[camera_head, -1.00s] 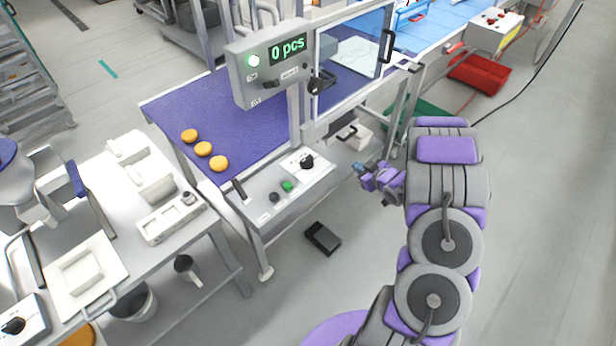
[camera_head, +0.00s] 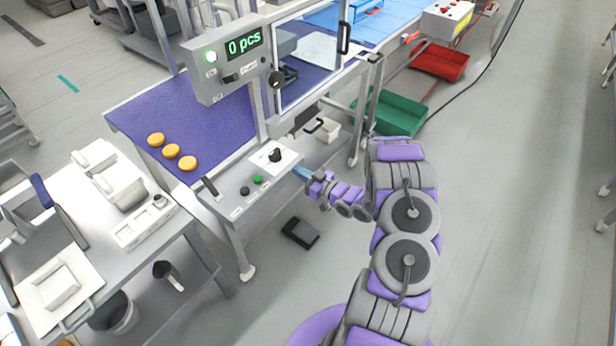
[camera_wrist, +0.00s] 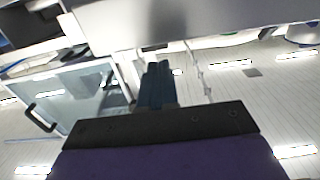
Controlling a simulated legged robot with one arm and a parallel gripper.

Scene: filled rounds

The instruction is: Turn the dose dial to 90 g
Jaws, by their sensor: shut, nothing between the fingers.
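A black dial (camera_head: 276,155) sits on a white plate at the right end of the machine's front control panel (camera_head: 225,203). Its scale marks are too small to read, so I cannot tell its setting or confirm that it is the dose dial. My gripper (camera_head: 300,173), with blue fingers, is shut and empty, just right of the white plate and apart from the dial. In the wrist view, the shut fingers (camera_wrist: 156,85) point at a pale panel edge; the dial cannot be made out there.
Beside the dial are a green button (camera_head: 257,180) and a black knob (camera_head: 245,191). Orange rounds (camera_head: 172,151) lie on the purple belt (camera_head: 135,120). A black pedal (camera_head: 300,233) is on the floor.

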